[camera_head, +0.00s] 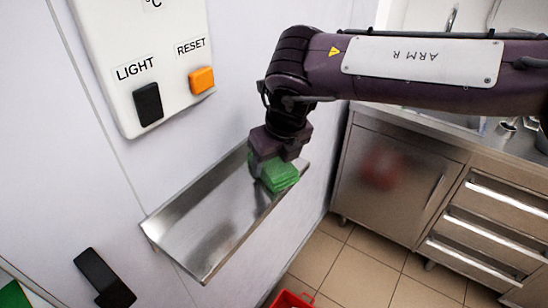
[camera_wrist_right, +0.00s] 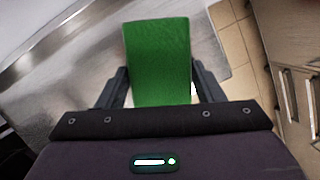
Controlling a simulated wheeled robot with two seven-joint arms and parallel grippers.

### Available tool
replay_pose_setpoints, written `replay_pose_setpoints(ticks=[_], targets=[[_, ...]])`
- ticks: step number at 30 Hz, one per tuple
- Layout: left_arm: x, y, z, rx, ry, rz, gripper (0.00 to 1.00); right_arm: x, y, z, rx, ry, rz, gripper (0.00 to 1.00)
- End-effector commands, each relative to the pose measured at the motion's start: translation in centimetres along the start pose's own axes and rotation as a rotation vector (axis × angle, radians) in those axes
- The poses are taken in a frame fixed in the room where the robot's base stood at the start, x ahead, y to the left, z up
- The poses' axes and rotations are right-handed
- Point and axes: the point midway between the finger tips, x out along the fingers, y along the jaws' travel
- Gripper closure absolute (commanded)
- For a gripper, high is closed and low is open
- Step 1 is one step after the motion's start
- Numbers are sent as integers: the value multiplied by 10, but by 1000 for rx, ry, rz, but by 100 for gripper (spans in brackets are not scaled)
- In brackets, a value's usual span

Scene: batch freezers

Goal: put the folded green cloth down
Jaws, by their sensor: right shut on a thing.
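The folded green cloth (camera_head: 280,177) is at the far right end of a metal wall shelf (camera_head: 205,225) in the head view. My right gripper (camera_head: 270,165) is shut on it, with the fingers on either side. In the right wrist view the green cloth (camera_wrist_right: 158,62) stands out between the two dark fingers (camera_wrist_right: 158,88), with the shelf (camera_wrist_right: 75,65) beneath and to the left. I cannot tell whether the cloth touches the shelf. My left gripper is not in view.
A white control panel (camera_head: 110,45) with a black LIGHT switch (camera_head: 148,104) and an orange RESET switch (camera_head: 202,80) is on the wall above the shelf. A black handle (camera_head: 104,278) is at lower left. A steel cabinet (camera_head: 390,185) stands right. A red container (camera_head: 291,299) is below. The shelf's left part is bare.

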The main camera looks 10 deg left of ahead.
Motion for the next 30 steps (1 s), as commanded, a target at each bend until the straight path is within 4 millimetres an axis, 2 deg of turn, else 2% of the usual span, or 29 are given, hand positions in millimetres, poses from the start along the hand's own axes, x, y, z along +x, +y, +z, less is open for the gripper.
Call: replay_pose_setpoints(ticks=[6, 7, 12, 23, 26, 30], targets=[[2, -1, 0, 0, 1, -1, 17, 2, 0, -1, 0, 0, 0, 60], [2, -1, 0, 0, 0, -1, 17, 2, 0, -1, 0, 0, 0, 38], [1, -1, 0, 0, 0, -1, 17, 2, 0, 0, 0, 0, 0, 17], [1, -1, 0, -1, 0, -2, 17, -5, 0, 1, 0, -2, -1, 17], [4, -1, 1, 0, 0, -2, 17, -18, 0, 1, 0, -5, -1, 17], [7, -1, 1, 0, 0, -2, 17, -48, 0, 2, 0, -6, -2, 17]])
